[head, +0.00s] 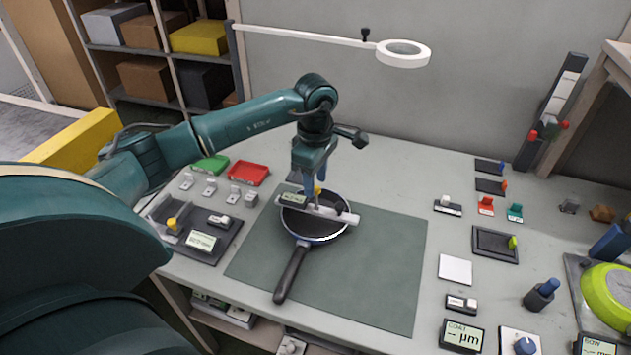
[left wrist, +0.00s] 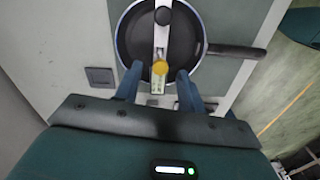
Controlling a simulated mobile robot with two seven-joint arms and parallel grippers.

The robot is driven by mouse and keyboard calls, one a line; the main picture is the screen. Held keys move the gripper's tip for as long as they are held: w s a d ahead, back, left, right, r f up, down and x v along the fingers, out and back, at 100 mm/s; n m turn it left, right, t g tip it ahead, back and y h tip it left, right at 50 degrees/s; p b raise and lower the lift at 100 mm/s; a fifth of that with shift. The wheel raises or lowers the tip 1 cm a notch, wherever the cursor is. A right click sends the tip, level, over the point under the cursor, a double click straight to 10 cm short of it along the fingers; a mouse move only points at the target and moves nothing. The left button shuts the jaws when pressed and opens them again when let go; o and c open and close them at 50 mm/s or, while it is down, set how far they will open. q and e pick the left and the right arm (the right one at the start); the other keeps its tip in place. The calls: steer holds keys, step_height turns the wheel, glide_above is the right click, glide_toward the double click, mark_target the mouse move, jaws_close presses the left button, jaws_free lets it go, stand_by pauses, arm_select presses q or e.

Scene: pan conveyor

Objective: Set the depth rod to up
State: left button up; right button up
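A black pan (head: 318,232) with a blue rim lies on the green mat, its handle toward the front. A white bar gauge (head: 335,214) lies across the pan; a small display (head: 293,199) is at its left end. A yellow knob (head: 317,190) stands on the gauge and also shows in the left wrist view (left wrist: 160,68). It may top the depth rod; the rod's height is unclear. My left gripper (head: 312,186) points down over the gauge. In the left wrist view its fingers (left wrist: 158,86) are apart on either side of the knob's near side, holding nothing. My right gripper is out of view.
The green mat (head: 385,270) has free room right of the pan. Red (head: 248,174) and green trays stand behind left. A dark fixture with a display (head: 203,240) is at the left. A ring lamp (head: 403,52) hangs above.

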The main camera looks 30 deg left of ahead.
arm_select(q)
step_height(320, 180, up, 12)
steer(key=b, duration=0.1)
steer(key=shift+b, duration=0.35)
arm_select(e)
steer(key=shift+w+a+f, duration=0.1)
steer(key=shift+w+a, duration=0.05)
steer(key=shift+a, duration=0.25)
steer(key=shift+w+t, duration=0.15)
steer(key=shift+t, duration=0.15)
arm_select(q)
steer(key=shift+s, duration=0.1)
